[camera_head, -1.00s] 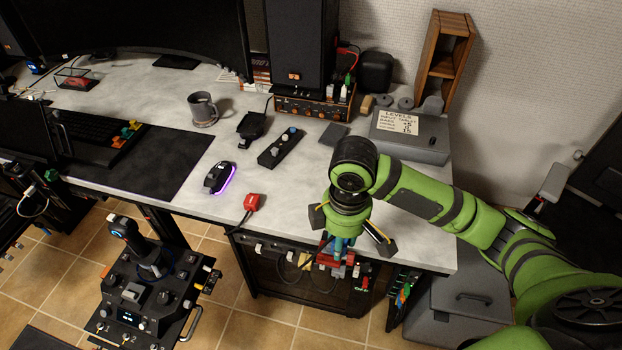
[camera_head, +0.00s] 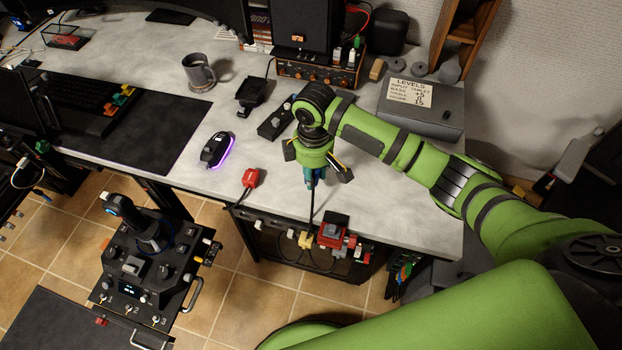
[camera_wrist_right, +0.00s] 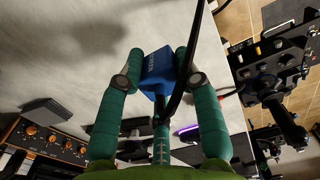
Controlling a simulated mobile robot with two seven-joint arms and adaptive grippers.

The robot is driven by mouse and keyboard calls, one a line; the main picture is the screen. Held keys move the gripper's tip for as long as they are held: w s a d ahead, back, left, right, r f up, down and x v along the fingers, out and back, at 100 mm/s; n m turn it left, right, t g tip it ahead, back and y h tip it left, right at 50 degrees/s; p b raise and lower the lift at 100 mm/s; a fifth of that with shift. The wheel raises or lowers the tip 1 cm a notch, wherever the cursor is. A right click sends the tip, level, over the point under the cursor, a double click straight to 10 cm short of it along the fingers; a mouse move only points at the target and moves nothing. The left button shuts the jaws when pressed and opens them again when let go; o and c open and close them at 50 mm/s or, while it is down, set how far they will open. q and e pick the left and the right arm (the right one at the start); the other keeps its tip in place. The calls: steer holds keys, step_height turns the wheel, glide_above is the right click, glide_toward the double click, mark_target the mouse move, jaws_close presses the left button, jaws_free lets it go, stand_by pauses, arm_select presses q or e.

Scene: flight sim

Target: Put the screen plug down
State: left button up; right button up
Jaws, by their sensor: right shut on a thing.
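My right gripper (camera_head: 314,182) is over the front part of the grey desk, pointing down. A black cable (camera_wrist_right: 192,65) runs from the plug. In the head view the plug is mostly hidden by the fingers, and the cable (camera_head: 311,208) drops toward the desk's front edge. I cannot tell whether the plug touches the desk. My left gripper is not in view.
The desk top (camera_head: 370,205) is bare to the right of the gripper. A red plug (camera_head: 250,178) lies to its left, near a glowing mouse (camera_head: 216,149). A black button strip (camera_head: 275,120) is behind.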

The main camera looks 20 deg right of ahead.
steer(key=shift+w+a+f, duration=0.15)
steer(key=shift+w+f, duration=0.2)
steer(key=shift+w, duration=0.05)
step_height(320, 180, down, 3)
steer(key=shift+f, duration=0.4)
steer(key=shift+f, duration=0.55)
steer(key=o, duration=1.1)
